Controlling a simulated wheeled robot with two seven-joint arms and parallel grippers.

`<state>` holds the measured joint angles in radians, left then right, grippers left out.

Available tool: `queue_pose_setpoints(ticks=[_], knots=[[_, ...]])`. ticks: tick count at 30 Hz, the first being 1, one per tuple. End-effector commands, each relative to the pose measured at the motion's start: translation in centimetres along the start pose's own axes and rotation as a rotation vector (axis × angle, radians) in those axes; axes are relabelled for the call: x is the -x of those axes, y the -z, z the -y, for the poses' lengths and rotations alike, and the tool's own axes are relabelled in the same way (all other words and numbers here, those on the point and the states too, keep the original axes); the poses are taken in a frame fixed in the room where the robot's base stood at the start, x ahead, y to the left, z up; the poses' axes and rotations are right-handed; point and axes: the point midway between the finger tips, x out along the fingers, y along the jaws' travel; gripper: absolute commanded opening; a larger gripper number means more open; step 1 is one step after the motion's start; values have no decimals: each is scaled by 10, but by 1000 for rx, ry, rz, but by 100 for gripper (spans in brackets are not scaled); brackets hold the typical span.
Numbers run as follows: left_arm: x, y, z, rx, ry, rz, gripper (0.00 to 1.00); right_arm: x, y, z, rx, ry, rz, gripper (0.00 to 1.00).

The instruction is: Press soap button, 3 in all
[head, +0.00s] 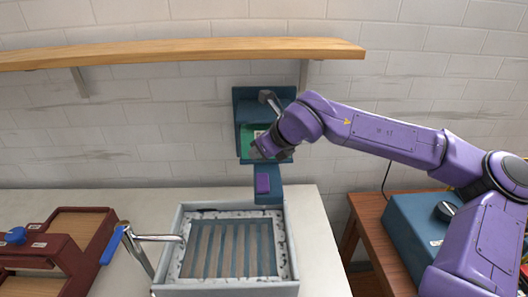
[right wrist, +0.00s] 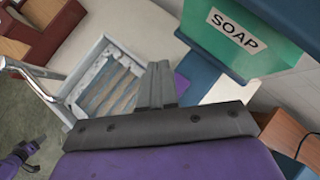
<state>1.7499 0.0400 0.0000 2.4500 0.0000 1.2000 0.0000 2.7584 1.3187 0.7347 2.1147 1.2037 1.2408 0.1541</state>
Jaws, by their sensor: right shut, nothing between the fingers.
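The soap dispenser (head: 241,105) is a teal wall unit with a green body and a metal lever (head: 268,97) at its top. In the right wrist view its green front (right wrist: 252,50) bears a white SOAP label. I cannot make out a separate button on it. My right gripper (head: 258,152) is shut and empty in front of the dispenser's lower part. In the right wrist view the closed fingers (right wrist: 159,68) are just left of and below the green body, apart from it in the picture. A small purple part (right wrist: 22,155), probably my left arm, shows at the lower left, too small to read.
A teal block with a purple piece (head: 262,184) sits below the dispenser. A grey basin (head: 291,240) with a slatted bottom stands in front. A tap with a blue handle (head: 113,244) and dark red boxes (head: 95,222) are left. A wooden shelf (head: 180,50) hangs above.

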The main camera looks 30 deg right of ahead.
Motion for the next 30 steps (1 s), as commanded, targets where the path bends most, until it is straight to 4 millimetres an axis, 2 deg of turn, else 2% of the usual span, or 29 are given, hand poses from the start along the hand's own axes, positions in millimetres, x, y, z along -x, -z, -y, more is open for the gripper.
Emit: queue_pose_setpoints(ticks=[1,9,12,15,18,21,30], knots=[[15,6,1,0,0,0,43,6,-10,-2,206,-20,-2,0],[51,21,5,0,0,0,43,7,-29,-14,1423,-108,92,0],[62,26,6,0,0,0,43,7,-35,-17,1827,-112,153,0],[69,29,6,0,0,0,43,6,-39,-20,2142,-100,209,0],[73,30,7,0,0,0,43,6,-41,-21,2347,-83,247,0],[74,30,7,0,0,0,43,4,-41,-22,2447,-71,266,0],[73,30,7,0,0,0,43,4,-40,-22,2469,-68,270,0]])
